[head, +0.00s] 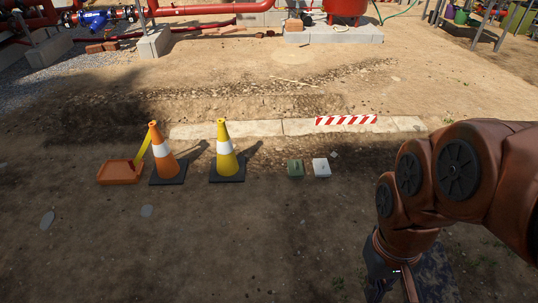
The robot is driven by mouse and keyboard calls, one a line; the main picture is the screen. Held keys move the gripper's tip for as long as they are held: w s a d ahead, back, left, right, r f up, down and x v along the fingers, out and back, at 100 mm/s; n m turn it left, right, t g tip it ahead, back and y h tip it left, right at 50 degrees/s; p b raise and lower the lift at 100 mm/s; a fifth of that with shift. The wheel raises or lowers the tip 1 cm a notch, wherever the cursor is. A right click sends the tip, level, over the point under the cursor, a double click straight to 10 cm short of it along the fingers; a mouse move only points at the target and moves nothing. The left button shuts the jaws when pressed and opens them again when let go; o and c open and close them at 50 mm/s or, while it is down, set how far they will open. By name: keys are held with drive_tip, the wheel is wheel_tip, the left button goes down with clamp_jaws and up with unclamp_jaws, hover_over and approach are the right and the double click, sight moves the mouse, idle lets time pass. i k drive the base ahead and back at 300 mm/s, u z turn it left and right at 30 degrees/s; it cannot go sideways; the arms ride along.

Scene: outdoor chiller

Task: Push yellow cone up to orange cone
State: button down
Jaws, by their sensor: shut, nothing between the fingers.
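The yellow cone (227,157) with a white band stands upright on a dark square base. The orange cone (163,157) with a white band stands upright on its own dark base to the left of it. A gap of bare dirt lies between the two bases. My gripper (390,288) is at the bottom right, low in the picture and well to the right of both cones. It touches neither cone. Its fingers are partly cut off by the lower edge and look closed and empty.
An orange tray (119,172) with a yellow strip sits left of the orange cone. A green box (295,168) and a white box (321,167) lie right of the yellow cone. A red-and-white striped bar (346,120) lies on pale slabs (264,128) behind. The dirt in front is mostly clear.

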sight(226, 167)
drive_tip(key=i, duration=3.2)
drive_tip(key=u, duration=2.55)
